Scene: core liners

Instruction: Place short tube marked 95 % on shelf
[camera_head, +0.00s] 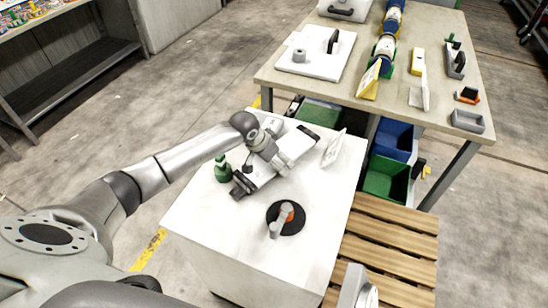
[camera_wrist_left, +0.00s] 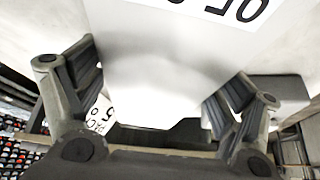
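My left gripper (camera_head: 263,166) is over the white cabinet top, at a pale long object (camera_head: 290,146) with dark ends. In the left wrist view a smooth pale tube (camera_wrist_left: 160,60) with a white label, partly reading 95 upside down, lies between the two fingers (camera_wrist_left: 160,85). The fingers flank it closely; whether they press on it cannot be told. In the head view my arm partly hides the tube. A grey shelf unit (camera_head: 75,78) stands at the upper left.
On the white cabinet (camera_head: 195,222) stand a green bottle (camera_head: 222,170), a black round base (camera_head: 287,216) with a grey post, and a white sign (camera_head: 333,149). A cluttered workbench (camera_head: 300,92) stands behind. Blue and green bins (camera_head: 386,182) and a slatted wooden surface (camera_head: 395,235) are at right.

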